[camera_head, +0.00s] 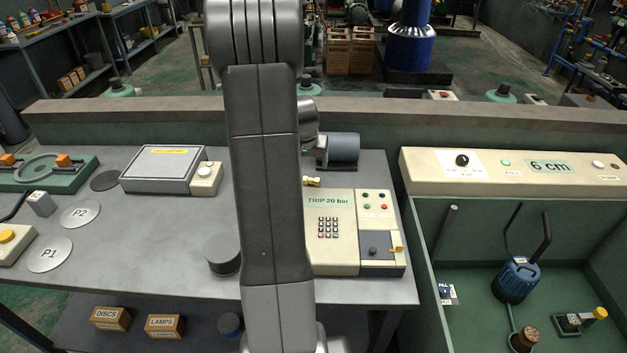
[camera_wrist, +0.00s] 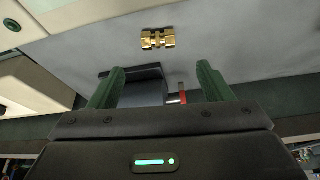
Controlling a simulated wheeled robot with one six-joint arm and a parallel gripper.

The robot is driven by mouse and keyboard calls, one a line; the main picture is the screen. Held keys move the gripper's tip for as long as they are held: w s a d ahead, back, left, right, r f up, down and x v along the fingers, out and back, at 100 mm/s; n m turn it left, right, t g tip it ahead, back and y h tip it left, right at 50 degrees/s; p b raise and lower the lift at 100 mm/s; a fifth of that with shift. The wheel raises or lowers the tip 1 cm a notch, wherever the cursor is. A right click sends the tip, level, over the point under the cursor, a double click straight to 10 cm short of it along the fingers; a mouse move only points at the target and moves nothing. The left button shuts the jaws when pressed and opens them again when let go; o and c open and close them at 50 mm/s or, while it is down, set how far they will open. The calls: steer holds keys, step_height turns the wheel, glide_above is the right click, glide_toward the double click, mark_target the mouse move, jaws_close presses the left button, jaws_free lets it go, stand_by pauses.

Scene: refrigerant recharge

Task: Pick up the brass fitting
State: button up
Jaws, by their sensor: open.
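The brass fitting (camera_wrist: 158,39) lies on the grey tabletop in the wrist view, beyond the fingertips and roughly centred between them. It is a short, gold-coloured piece with wider ends. In the head view a small part of the brass fitting (camera_head: 312,181) shows just right of my arm, behind the beige keypad unit. My gripper (camera_wrist: 161,76) is open, with its two green fingers apart. It holds nothing and is not touching the fitting.
The beige keypad unit (camera_head: 335,262) marked "TRIP 20 bar" stands close to the fitting. A grey-blue cylinder (camera_head: 343,147) is behind it. A grey box (camera_head: 163,169) stands left of my arm. A green-floored bay (camera_head: 450,320) lies to the right.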

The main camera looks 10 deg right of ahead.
mark_target(311, 178)
steer(key=shift+p+x, duration=0.95)
steer(key=shift+x, duration=3.55)
steer(key=shift+s, duration=0.1)
steer(key=c, duration=1.1)
